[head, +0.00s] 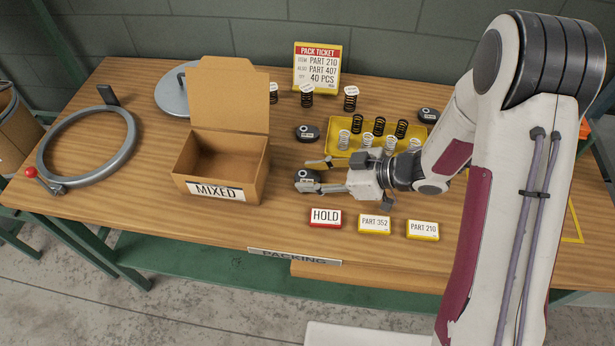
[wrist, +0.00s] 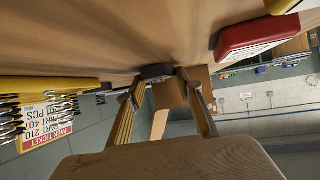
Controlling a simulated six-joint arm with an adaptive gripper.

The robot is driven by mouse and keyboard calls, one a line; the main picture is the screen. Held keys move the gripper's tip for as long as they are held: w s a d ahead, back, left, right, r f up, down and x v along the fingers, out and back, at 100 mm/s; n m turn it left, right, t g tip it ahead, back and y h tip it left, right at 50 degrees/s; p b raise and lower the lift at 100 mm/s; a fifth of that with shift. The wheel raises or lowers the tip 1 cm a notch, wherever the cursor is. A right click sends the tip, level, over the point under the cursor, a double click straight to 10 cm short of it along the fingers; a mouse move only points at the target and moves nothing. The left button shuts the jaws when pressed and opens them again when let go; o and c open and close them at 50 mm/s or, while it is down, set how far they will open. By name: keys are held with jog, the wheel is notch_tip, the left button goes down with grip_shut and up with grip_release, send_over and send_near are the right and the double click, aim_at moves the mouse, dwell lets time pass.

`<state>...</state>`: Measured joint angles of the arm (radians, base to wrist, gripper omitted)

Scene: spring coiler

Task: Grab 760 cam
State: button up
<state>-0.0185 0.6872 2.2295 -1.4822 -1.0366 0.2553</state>
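Three small dark cams with white labels stand on the wooden bench. The near cam (head: 307,181) is right of the cardboard box, another cam (head: 307,132) is behind it, and a third cam (head: 427,115) is at the back right. The labels are too small to read, so I cannot tell which is 760. My gripper (head: 315,175) is open, low over the bench and pointing left, its fingertips at the near cam. In the wrist view, a dark cam (wrist: 157,71) shows just beyond and between the open fingertips (wrist: 165,92). I cannot tell whether they touch it.
An open cardboard box marked MIXED (head: 222,190) stands left of my gripper. A yellow tray (head: 340,152) of springs is behind it. The red HOLD block (head: 325,218) and two yellow part blocks (head: 374,225) lie in front. Loose springs (head: 307,97) stand behind.

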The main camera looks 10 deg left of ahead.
aim_at(313, 178)
jog(key=shift+c, duration=0.9)
jog(key=shift+r, duration=0.2)
notch_tip(313, 178, up, 10)
jog(key=shift+f, duration=0.2)
